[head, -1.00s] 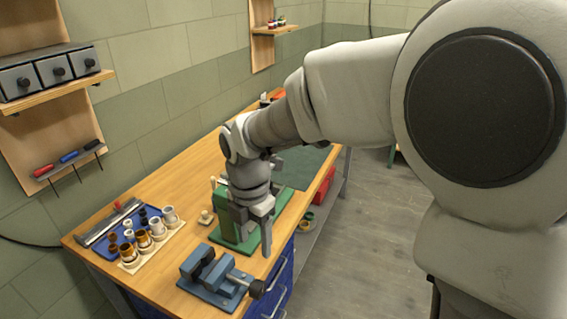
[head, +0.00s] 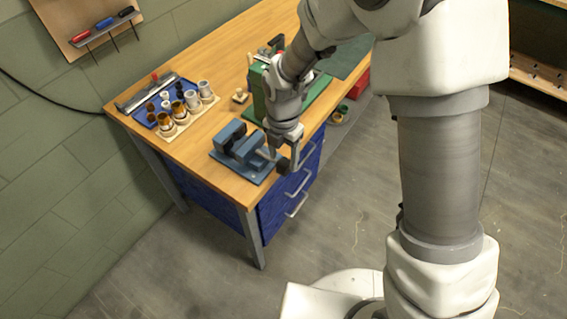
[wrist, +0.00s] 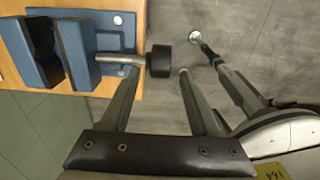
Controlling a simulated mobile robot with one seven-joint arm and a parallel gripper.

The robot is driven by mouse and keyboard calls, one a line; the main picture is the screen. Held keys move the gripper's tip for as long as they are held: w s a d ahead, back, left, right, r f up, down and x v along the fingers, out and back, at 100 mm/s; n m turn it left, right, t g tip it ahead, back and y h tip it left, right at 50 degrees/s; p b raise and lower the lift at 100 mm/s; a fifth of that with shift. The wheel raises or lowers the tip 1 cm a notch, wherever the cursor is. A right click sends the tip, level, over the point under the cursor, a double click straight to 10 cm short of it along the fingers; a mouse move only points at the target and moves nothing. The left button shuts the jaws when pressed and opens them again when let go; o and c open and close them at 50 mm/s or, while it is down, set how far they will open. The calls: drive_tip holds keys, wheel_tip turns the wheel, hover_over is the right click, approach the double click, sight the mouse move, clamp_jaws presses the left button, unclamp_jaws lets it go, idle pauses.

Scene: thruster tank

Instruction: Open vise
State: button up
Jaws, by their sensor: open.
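The blue vise (head: 236,146) stands on the front corner of the wooden bench, and its jaws show a gap. Its screw ends in a black knob (head: 283,164) near the bench's front edge. In the wrist view the vise (wrist: 75,47) is at upper left, with a grey bar running right to the black knob (wrist: 160,60). My gripper (head: 284,158) points down at the knob end of the vise. In the wrist view my gripper (wrist: 160,76) is open, with the knob between or just past its fingertips. I cannot tell whether a finger touches it.
The wooden bench (head: 222,111) has blue drawers (head: 287,195) with metal handles below. Left of the vise a board (head: 187,122) holds several cups, next to a blue tray (head: 148,116). A green machine (head: 258,93) stands just behind my gripper. The floor (head: 345,235) in front is clear.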

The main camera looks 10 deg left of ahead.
sight(284, 164)
drive_tip(key=shift+f, duration=1.9)
drive_tip(key=shift+d, duration=0.1)
clamp_jaws()
